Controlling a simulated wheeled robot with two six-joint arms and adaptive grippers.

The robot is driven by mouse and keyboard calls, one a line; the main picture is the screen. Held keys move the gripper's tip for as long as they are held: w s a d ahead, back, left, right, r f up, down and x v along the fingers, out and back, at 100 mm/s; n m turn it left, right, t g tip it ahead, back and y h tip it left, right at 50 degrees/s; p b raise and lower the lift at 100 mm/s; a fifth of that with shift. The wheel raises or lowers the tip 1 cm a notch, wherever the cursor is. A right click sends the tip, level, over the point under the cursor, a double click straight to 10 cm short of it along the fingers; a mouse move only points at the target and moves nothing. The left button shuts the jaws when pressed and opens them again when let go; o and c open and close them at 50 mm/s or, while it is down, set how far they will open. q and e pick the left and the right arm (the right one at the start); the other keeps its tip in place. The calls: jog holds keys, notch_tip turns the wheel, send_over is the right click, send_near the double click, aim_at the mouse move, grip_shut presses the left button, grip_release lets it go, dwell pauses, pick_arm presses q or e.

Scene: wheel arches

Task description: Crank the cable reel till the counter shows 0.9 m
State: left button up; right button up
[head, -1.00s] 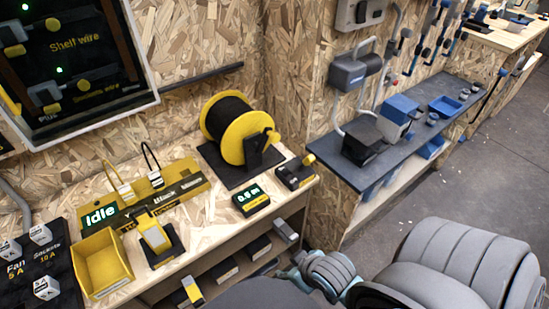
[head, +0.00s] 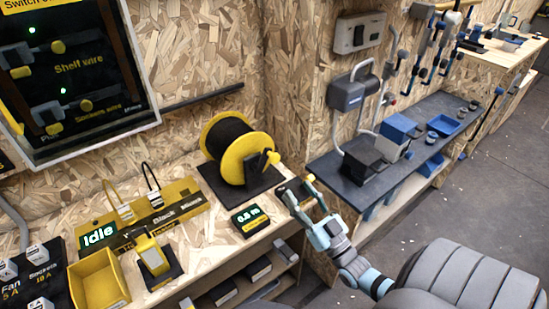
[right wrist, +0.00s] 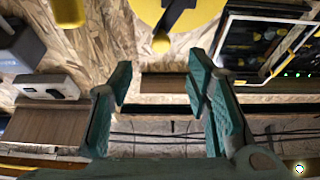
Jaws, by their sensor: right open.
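The cable reel (head: 237,150), a yellow drum wound with black cable, stands on a black base on the bench. Its black crank arm with a yellow knob (head: 273,158) is on the drum's right-hand face. In the right wrist view the reel's yellow face (right wrist: 205,15) and crank knob (right wrist: 161,43) show at the top. The small counter (head: 250,220) in front of the reel has lit digits that seem to read 0.5 m. My right gripper (head: 298,187) is open and empty, right of the reel and apart from the crank. It also shows in the right wrist view (right wrist: 160,76). My left gripper is out of view.
A yellow bin (head: 99,282), a clamp-like tool (head: 152,258) and a panel reading Idle (head: 98,235) stand left. A dark shelf (head: 335,171) with boxes lies to the right.

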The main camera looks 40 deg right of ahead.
aim_at(276, 162)
jog(key=b+x, duration=0.1)
jog(key=x, duration=1.1)
jog(key=shift+w, duration=0.2)
jog(key=shift+c, duration=0.4)
jog(key=shift+a, duration=0.1)
grip_shut()
